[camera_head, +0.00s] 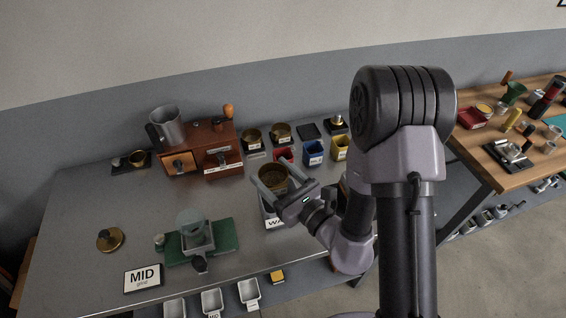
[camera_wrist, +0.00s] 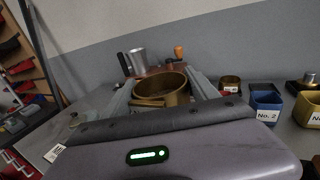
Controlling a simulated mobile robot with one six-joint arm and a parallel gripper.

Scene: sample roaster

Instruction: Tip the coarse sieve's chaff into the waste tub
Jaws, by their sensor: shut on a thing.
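My gripper (camera_head: 277,178) is shut on a round brass sieve (camera_head: 272,183), with a finger on either side of it. Brown material shows inside the sieve in the head view. In the wrist view the brass sieve (camera_wrist: 174,84) sits between the two fingers, its rim looking close to level; I cannot make out its contents there. The waste tub (camera_head: 267,208), a pale container with a partly hidden label starting "WA", stands on the steel table directly below the sieve in the picture. The sieve and gripper hide the tub's opening.
A green-based device (camera_head: 200,240) and a MID sign (camera_head: 143,279) stand front left. A wooden table is at right.

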